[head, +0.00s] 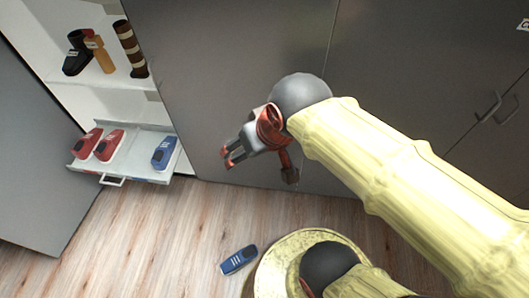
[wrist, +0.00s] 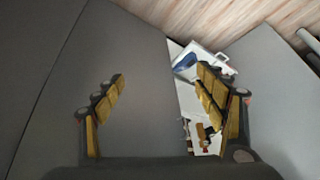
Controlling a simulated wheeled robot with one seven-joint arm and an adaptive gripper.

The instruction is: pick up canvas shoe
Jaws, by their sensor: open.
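A blue canvas shoe (head: 239,260) with a pale sole lies alone on the wooden floor. A similar blue shoe (head: 163,153) sits on the right of a pulled-out white shelf (head: 133,164). To its left on that shelf are two red shoes (head: 88,143) (head: 109,145). My gripper (head: 230,156) is open and empty, in front of the grey cabinet door, right of the shelf and well above the floor shoe. In the wrist view my open fingers (wrist: 161,82) frame the grey door. The shelf's blue shoe (wrist: 185,62) shows partly behind the right finger.
An open grey door (head: 35,150) stands left of the cabinet. Boots and a brown cylinder-like item (head: 130,48) stand on the upper shelf (head: 92,82). Closed grey doors with handles (head: 488,107) are at the right. The floor (head: 130,230) left of the blue shoe is clear.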

